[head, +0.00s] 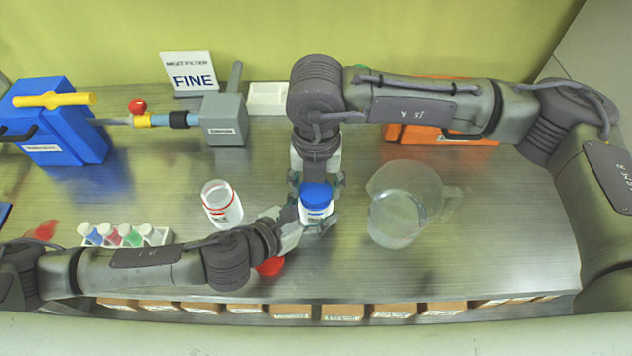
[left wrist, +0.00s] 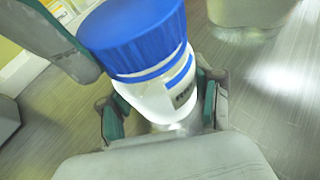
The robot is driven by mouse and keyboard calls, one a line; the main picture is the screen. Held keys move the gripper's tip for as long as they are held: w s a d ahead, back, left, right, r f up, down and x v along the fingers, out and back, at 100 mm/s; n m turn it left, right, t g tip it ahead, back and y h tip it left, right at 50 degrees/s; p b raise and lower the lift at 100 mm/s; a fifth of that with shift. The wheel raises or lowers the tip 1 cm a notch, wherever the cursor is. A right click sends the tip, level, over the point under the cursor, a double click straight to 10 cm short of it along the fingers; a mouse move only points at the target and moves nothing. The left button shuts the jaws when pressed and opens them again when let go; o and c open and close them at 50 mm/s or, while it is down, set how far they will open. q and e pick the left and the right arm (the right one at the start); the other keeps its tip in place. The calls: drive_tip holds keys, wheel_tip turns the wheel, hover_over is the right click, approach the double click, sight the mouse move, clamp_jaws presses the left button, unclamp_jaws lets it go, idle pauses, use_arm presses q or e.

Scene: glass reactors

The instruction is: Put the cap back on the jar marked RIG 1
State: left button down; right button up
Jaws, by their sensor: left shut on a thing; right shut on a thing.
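A white jar with blue bands (head: 314,216) stands upright between my two grippers, and its blue cap (head: 317,194) sits on top of it. In the left wrist view the blue cap (left wrist: 132,36) rests over the mouth of the jar (left wrist: 165,92); its label is partly hidden and unreadable. My left gripper (head: 308,222) is shut on the jar body, with fingers on both sides in the left wrist view (left wrist: 160,115). My right gripper (head: 317,184) comes from above and is shut on the blue cap; one of its fingers shows at the upper left of the wrist view.
An open jar with red bands (head: 222,207) stands left; a red cap (head: 270,267) lies partly under my left arm. A glass pitcher (head: 402,205) stands close right. A vial rack (head: 160,237), blue machine (head: 60,125) and FINE sign (head: 190,75) are left.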

drive_tip(key=m, duration=0.7)
drive_tip(key=shift+m, duration=0.4)
drive_tip(key=m, duration=0.4)
drive_tip(key=shift+m, duration=0.3)
drive_tip(key=m, duration=0.3)
drive_tip(key=shift+m, duration=0.4)
drive_tip(key=o, duration=0.8)
drive_tip(key=shift+c, duration=0.2)
drive_tip(key=shift+r, duration=2.25)
